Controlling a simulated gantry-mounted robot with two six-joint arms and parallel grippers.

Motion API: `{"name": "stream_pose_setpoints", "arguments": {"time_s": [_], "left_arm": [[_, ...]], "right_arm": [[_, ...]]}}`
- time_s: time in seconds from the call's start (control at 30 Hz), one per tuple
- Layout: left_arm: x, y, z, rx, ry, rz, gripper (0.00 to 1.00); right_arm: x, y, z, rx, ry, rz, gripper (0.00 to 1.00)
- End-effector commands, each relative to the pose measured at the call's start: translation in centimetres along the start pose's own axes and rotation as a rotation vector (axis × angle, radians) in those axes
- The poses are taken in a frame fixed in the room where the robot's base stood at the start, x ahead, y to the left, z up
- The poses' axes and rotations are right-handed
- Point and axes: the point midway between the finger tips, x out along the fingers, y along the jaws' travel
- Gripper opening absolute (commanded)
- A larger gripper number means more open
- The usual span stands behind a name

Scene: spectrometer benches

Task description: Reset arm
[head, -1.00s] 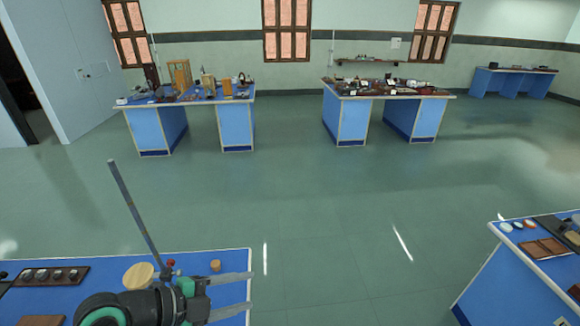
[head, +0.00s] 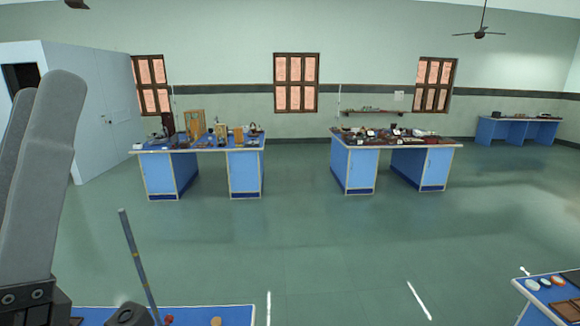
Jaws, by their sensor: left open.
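My left gripper (head: 42,92) is large and close to the camera at the left edge of the head view. Its grey fingers point upward from a dark mount, one partly overlapping the other. It is open, with nothing seen between the fingers. It is in the air, above and left of the near blue bench (head: 235,315). My right gripper is not in view.
A thin upright rod (head: 139,265) rises from the near bench beside a small brown cork-like piece (head: 216,322). Another bench (head: 536,296) with small dishes is at the lower right. Cluttered benches stand farther back, with open green floor (head: 330,240) between.

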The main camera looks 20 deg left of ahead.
Motion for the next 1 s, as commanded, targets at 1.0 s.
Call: {"name": "stream_pose_setpoints", "arguments": {"time_s": [1.0], "left_arm": [[17.1,2.9,-4.2,0.184,-0.241,0.033,0.58]], "right_arm": [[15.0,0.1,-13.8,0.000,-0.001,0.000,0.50]]}}
